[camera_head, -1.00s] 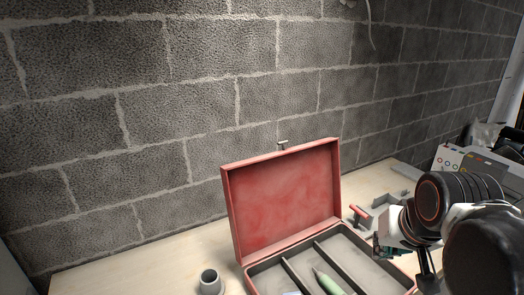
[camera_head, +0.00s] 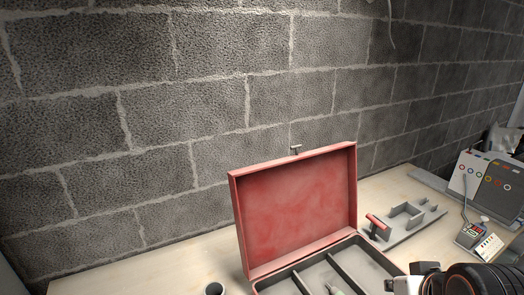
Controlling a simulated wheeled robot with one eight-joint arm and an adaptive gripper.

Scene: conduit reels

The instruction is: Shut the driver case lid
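The driver case is a red box on the pale workbench, cut off by the bottom edge of the head view. Its lid (camera_head: 298,212) stands open, nearly upright, with the red inside facing me and a small dark latch at the top edge. My arm shows at the bottom right, beside the case's right front corner. My gripper's fingers cannot be made out, so its opening is hidden.
A block wall rises behind; the bench (camera_head: 150,270) at left is clear.

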